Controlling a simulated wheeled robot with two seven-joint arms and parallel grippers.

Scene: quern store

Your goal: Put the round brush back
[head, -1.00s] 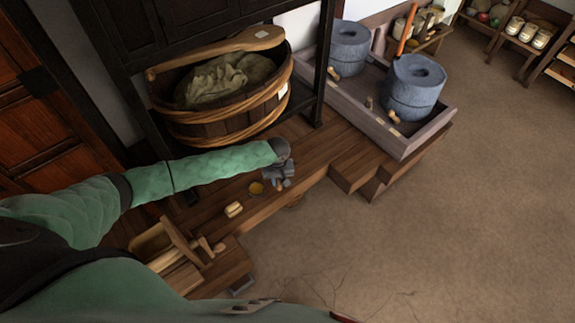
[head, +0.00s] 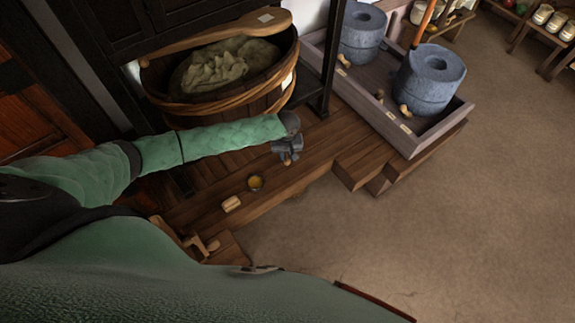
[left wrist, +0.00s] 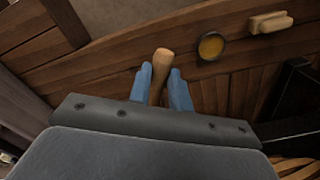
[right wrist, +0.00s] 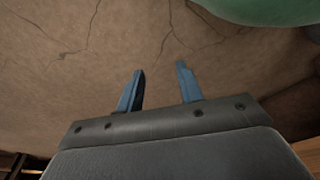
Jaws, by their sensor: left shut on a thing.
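My left gripper (head: 287,157) is shut over the plank bench, in front of the wooden tub. In the left wrist view its blue fingers (left wrist: 160,72) grip a rounded, light wooden handle (left wrist: 162,57), which I take for the round brush. The brush's head is hidden from view. A small round dish with yellow contents (head: 256,183) and a pale wooden block-like piece (head: 231,203) lie on the bench to the left of the gripper. My right gripper (right wrist: 160,82) is open and empty above the cracked floor.
The big tub (head: 225,108) holds cloth, with a wooden paddle (head: 215,38) across its rim. A grey trough (head: 399,139) at right holds two blue-grey querns (head: 428,80) and small wooden-handled pieces. A dark post (head: 335,60) stands between tub and trough. The floor at right is clear.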

